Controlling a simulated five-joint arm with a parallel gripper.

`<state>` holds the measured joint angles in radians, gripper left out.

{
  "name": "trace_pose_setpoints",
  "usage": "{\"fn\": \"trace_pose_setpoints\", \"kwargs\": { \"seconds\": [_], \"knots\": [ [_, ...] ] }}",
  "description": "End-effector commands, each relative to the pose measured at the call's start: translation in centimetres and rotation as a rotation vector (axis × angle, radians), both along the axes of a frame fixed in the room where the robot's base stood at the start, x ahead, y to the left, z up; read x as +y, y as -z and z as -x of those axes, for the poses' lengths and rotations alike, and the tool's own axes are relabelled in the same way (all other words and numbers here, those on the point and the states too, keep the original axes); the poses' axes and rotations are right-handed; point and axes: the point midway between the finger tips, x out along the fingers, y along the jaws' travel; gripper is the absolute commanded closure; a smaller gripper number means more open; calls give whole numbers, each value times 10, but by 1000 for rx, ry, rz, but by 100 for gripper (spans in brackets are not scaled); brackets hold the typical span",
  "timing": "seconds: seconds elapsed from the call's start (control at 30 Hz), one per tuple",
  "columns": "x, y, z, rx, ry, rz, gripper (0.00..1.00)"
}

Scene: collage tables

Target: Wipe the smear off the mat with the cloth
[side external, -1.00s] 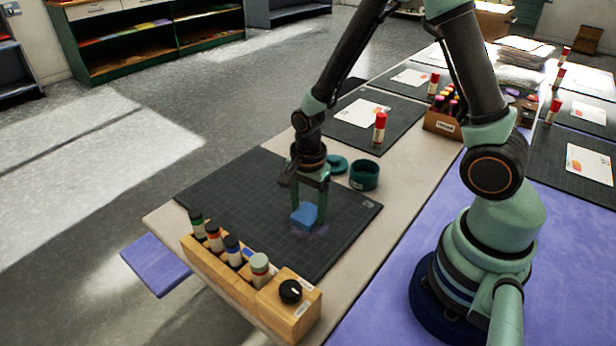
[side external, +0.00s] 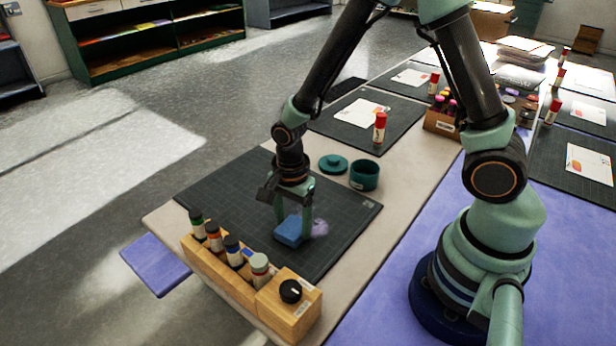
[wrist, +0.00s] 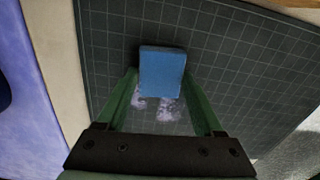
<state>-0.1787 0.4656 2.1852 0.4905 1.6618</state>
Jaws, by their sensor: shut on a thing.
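The blue cloth (side external: 289,231) is a folded block, low at the dark gridded cutting mat (side external: 215,185). My gripper (side external: 293,228) is shut on the cloth, with a finger on each side of it. In the wrist view the cloth (wrist: 162,72) sits between the green fingers of my gripper (wrist: 163,85). A pale purple-white smear (side external: 319,228) shows on the mat just right of the cloth. In the wrist view the smear (wrist: 167,108) appears as patches beside the cloth's near edge; some of it may be hidden under the cloth.
A wooden rack (side external: 228,272) with several paint bottles and a black knob stands along the mat's front left edge. An open teal jar (side external: 364,176) and its lid (side external: 333,163) stand behind the mat. A red glue stick (side external: 379,128) is farther back.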

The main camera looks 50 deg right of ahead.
Motion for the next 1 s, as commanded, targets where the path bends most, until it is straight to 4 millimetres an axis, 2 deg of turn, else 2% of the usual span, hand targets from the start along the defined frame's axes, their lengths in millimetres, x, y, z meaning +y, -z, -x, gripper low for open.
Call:
{"fn": "trace_pose_setpoints", "kwargs": {
  "seconds": [0.17,0.33,0.37,0.53,1.0],
  "knots": [
    [5,1,-1,-1,0,0,93],
    [5,0,-11,-6,0,-2,92],
    [5,0,-13,-7,0,-2,100],
    [5,-1,-17,-4,0,0,100],
    [-22,0,-16,-1,1,0,100]
  ]
}}
